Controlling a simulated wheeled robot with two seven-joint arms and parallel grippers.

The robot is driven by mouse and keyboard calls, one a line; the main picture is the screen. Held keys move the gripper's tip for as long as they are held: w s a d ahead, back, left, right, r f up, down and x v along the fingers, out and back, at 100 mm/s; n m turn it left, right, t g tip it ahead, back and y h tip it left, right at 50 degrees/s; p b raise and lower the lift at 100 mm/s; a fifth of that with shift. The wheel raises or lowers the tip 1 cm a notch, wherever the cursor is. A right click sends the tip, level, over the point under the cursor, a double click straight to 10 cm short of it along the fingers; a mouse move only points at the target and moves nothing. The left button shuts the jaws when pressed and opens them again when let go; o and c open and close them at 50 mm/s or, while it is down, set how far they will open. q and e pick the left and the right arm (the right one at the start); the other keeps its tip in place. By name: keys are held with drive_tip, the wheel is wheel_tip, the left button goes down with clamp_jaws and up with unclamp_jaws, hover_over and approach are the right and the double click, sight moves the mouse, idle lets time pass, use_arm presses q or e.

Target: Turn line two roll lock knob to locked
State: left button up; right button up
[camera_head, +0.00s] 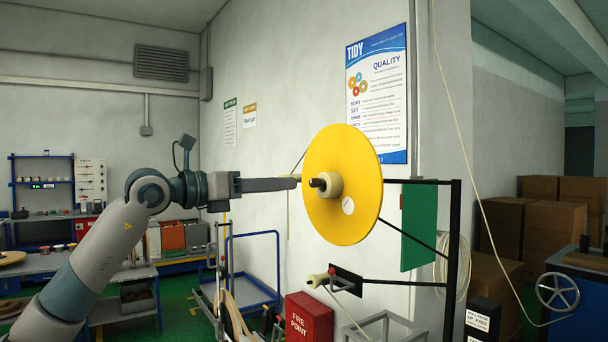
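A large yellow disc (365,165) stands upright on a black frame, with a cream hub (331,190) at its centre. A small dark knob-like end (317,183) sticks out of the hub toward the left. I cannot read any lock marking on it. My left gripper (297,178) reaches in from the left, with its long grey fingers pointing at the hub. The fingertips appear just left of the dark end, at nearly the same height; I cannot tell whether they touch it. The fingers overlap from this side, so their gap is hidden. My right gripper is not in view.
The black frame (454,250) carries the disc beside the wall. A smaller cream spool (318,281) sits lower left of it. A red fire point box (309,318) and a blue trolley (254,262) stand below. A handwheel (558,291) is at the right.

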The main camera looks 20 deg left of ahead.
sight(311, 183)
use_arm(q)
drive_tip(key=p+x, duration=0.2)
drive_tip(key=x, duration=0.3)
drive_tip(key=shift+w+d+r, duration=0.15)
drive_tip(key=shift+w, duration=0.1)
drive_tip(key=shift+p+x, duration=0.4)
drive_tip(key=shift+x, duration=0.4)
clamp_jaws()
